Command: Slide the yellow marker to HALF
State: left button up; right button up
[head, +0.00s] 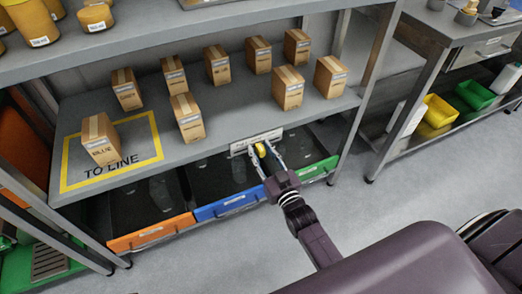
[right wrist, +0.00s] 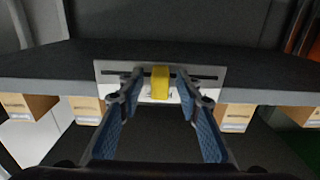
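The yellow marker (head: 260,149) sits on a pale plate (head: 240,146) fixed to the front edge of the grey shelf. In the right wrist view the marker (right wrist: 160,82) stands at a dark slot running along the plate (right wrist: 112,72), near its middle. My right gripper (head: 265,155) is at the plate. In the right wrist view its two fingers (right wrist: 160,88) stand on either side of the marker, with a gap on each side, so it is open. The plate's lettering is too small to read. My left gripper is not in view.
Several cardboard boxes (head: 189,118) stand on the shelf (head: 225,130). One box (head: 101,140) is in the yellow-outlined TO LINE area (head: 135,170). Orange (head: 150,233), blue (head: 230,206) and green (head: 318,169) bin fronts lie below the shelf. Open floor (head: 420,185) is at right.

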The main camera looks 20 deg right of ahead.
jog(key=s, duration=1.2)
jog(key=shift+d, duration=0.2)
